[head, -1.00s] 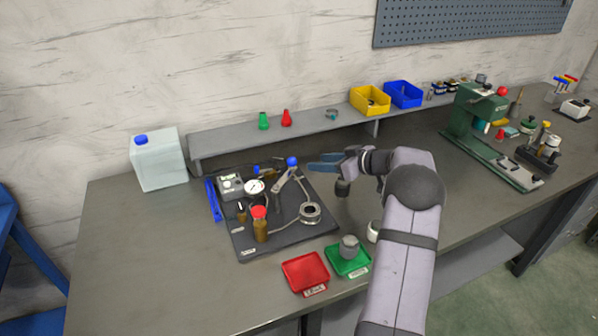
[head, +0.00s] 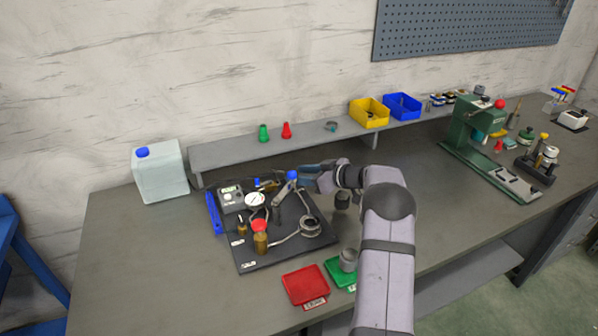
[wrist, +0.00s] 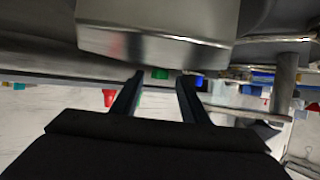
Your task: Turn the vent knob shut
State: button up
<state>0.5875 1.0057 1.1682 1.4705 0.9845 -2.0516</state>
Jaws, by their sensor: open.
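A dark test board (head: 285,258) lies on the bench with a pump, a round gauge (head: 255,200) and fittings. A blue ball-shaped knob (head: 292,175) tops the pump lever. A smaller blue-topped fitting (head: 258,183) sits behind the gauge, and a red cap (head: 260,225) tops a brown bottle-like part at the front. I cannot tell which is the vent knob. My gripper (head: 305,169) reaches in from the right at the blue ball's height; contact cannot be told. In the wrist view my gripper (wrist: 160,82) is open, with nothing visibly held. A large grey metal body fills the top there.
A red tray (head: 305,285) and a green tray (head: 338,270) with a grey cylinder stand at the front. A shelf (head: 230,155) behind bears green and red cones. A white jug (head: 160,172) stands at the left. A green press (head: 475,135) stands at the right.

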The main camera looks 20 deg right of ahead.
jog(key=shift+w+a+f, duration=0.15)
jog(key=shift+w, duration=0.15)
jog(key=shift+c, duration=0.3)
jog(key=c, duration=1)
jog(key=shift+o, duration=0.2)
jog(key=b, duration=0.3)
jog(key=shift+f+h, duration=0.2)
jog(key=shift+h, duration=0.2)
jog(key=m+b, duration=0.1)
jog(key=b, duration=0.2)
jog(key=shift+a+t+b, duration=0.1)
jog(key=shift+t+b, duration=0.2)
jog(key=shift+b, duration=0.05)
jog(key=shift+r+m+h+b, duration=0.3)
jog(key=shift+h+b, duration=0.2)
jog(key=shift+b, duration=0.1)
